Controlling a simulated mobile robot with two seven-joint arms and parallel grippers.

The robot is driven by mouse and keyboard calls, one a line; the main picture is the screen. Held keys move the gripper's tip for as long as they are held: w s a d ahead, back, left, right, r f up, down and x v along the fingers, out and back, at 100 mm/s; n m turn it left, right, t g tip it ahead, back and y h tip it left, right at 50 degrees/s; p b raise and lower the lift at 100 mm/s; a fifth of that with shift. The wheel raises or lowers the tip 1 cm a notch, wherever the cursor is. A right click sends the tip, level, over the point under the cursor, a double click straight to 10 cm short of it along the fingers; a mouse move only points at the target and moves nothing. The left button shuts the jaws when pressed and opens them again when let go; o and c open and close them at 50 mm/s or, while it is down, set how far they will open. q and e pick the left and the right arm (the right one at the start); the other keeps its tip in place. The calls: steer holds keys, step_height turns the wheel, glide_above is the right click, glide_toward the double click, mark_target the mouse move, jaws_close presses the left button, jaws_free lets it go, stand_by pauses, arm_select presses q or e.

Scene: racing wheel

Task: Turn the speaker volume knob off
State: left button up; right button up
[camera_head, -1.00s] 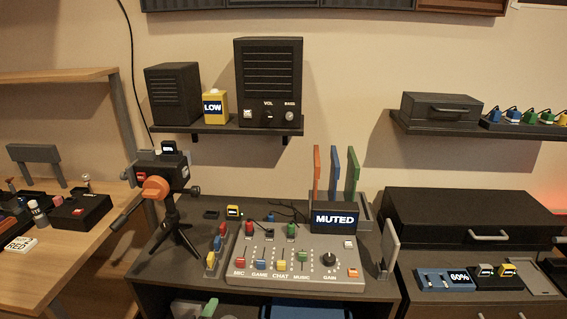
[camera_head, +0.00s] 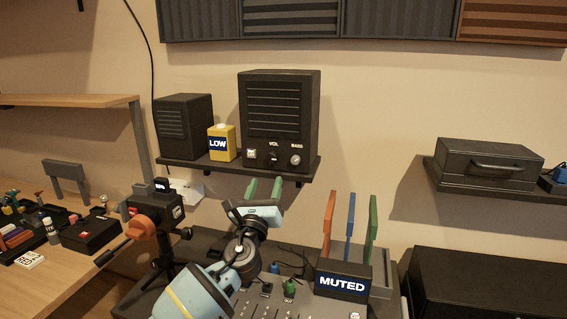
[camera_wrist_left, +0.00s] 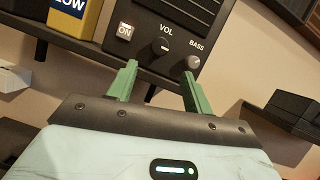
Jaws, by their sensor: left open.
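The large black speaker (camera_head: 280,112) stands on the wall shelf. Its black VOL knob (camera_head: 273,156) sits low on the front, between a white button (camera_head: 251,153) and the grey BASS knob (camera_head: 295,159). In the left wrist view the VOL knob (camera_wrist_left: 161,46) shows a light pointer mark, with the button lit "ON" (camera_wrist_left: 125,30) to its left. My left gripper (camera_head: 264,188) is open and empty, its green fingers pointing up at the shelf, below and in front of the knob. In the left wrist view the fingers (camera_wrist_left: 160,80) are spread below the knob, not touching it. My right gripper is not in view.
A yellow box marked LOW (camera_head: 222,143) and a smaller black speaker (camera_head: 183,126) stand left on the same shelf (camera_head: 200,166). Below are a camera on a tripod (camera_head: 153,221), a MUTED display (camera_head: 342,283) and upright coloured panels (camera_head: 350,225). Wall space right of the speaker is clear.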

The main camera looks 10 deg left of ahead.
mark_target(272, 161)
arm_select(q)
steer(key=shift+x, duration=3.85)
steer(key=shift+r, duration=0.2)
steer(key=shift+c, duration=0.4)
steer(key=shift+a, duration=0.1)
steer(key=c, duration=0.9)
